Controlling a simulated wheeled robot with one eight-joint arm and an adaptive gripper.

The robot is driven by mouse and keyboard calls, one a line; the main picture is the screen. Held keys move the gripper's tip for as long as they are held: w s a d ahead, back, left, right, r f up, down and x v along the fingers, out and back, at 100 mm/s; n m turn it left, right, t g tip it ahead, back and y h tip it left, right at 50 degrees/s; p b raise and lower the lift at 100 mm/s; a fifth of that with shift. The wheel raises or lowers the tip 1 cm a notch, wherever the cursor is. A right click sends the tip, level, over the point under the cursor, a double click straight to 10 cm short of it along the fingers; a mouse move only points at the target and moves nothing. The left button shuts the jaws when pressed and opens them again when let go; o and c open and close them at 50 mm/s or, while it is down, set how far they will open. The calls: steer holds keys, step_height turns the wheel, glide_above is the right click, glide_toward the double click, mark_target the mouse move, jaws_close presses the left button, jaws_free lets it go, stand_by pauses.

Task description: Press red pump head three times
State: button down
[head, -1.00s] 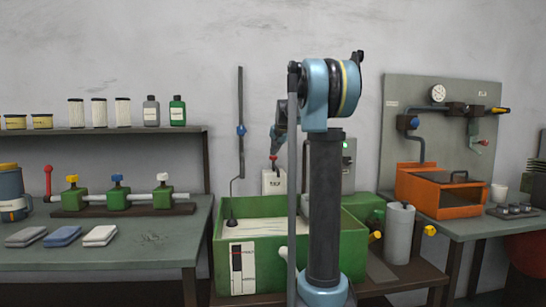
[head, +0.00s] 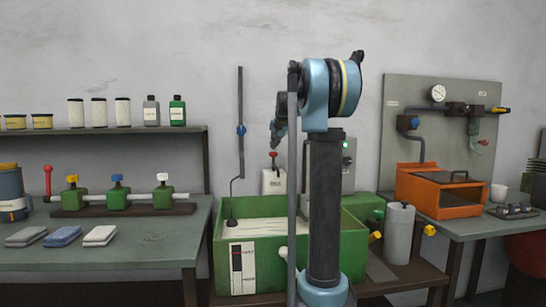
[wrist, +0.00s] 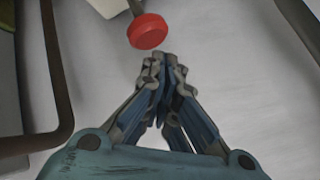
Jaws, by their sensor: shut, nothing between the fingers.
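The red pump head (head: 273,154) sits on a short stem on top of a white bottle (head: 272,183) behind the green tank. In the wrist view the round red pump head (wrist: 147,31) shows just beyond the fingertips, with a strip of pale surface at the top edge. My gripper (head: 274,144) is above the pump head in the head view, pointing down, with a small gap seeming to lie between them. In the wrist view my gripper (wrist: 163,62) has its fingertips together with nothing between them. My arm hides the area right of the bottle.
The green tank (head: 225,262) stands in front of the bottle. A thin upright rod (head: 240,170) is to the left. A grey control box (head: 348,165) is to the right on the wall. In the wrist view, dark bars (wrist: 55,70) run along the left.

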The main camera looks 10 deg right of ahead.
steer(key=shift+r, duration=2.5)
steer(key=shift+s, duration=0.1)
